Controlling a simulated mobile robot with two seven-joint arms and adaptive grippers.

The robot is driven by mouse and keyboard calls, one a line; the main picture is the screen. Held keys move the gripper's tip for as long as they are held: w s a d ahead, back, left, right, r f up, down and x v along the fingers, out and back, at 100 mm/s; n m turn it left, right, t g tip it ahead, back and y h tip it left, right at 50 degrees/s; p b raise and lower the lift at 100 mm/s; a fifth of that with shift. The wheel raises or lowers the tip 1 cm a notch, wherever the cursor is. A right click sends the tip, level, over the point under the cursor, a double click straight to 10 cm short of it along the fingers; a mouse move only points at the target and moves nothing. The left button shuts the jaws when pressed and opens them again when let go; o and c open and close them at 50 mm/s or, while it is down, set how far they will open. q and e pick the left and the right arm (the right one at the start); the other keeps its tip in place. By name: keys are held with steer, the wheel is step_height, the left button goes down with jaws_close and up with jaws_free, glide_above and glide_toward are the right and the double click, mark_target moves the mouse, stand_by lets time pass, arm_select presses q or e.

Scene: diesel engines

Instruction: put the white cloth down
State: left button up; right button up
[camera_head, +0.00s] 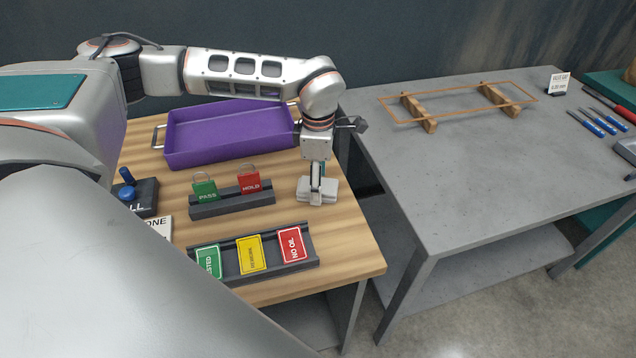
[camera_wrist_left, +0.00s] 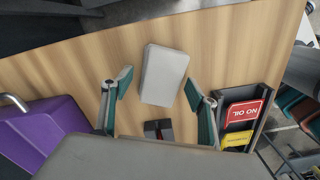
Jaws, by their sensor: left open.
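The white cloth (camera_head: 328,196) is a folded, pale block on the wooden table near its right edge. In the left wrist view the cloth (camera_wrist_left: 165,75) shows whole between and beyond the two fingers, with bare wood around it. My left gripper (camera_head: 316,190) points down right over the cloth and hides part of it in the head view. In the wrist view its fingers (camera_wrist_left: 158,88) are spread wide, with a gap on both sides of the cloth. My right gripper is out of view.
A purple tray (camera_head: 225,133) stands behind. A rack with green and red tags (camera_head: 232,202) is left of the cloth. A dark holder with several cards (camera_head: 250,272) lies in front. A grey table (camera_head: 450,190) is at the right, past a gap.

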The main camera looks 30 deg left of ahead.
arm_select(q)
step_height(320, 180, up, 11)
steer(key=shift+r, duration=0.15)
stand_by(0.7)
